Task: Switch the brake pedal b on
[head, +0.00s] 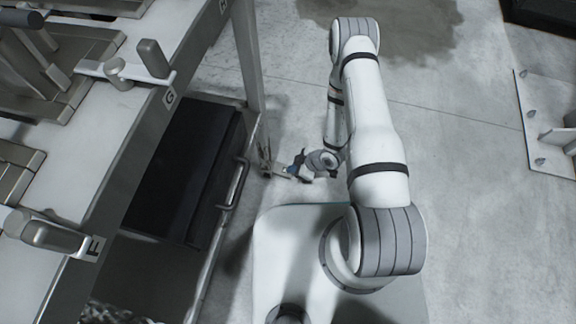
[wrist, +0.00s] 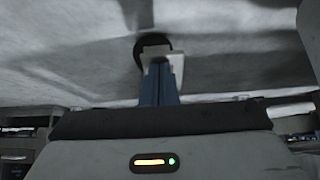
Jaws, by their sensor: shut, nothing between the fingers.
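My gripper (head: 274,171) is low beside the foot of the steel frame post (head: 249,60) in the head view. Its fingers are shut and empty. In the wrist view my gripper (wrist: 161,60) shows as a blue body with a pale tip, pointing away over grey floor. A dark rounded shape (wrist: 152,43) lies just beyond the tip; I cannot tell what it is or whether the tip touches it. I cannot make out brake pedal b or its lettering in either view.
A steel bench (head: 125,130) with levers and plates marked F and G runs along the left. Below it are a dark panel (head: 185,165) and a bar handle (head: 236,185). Floor between is mostly clear.

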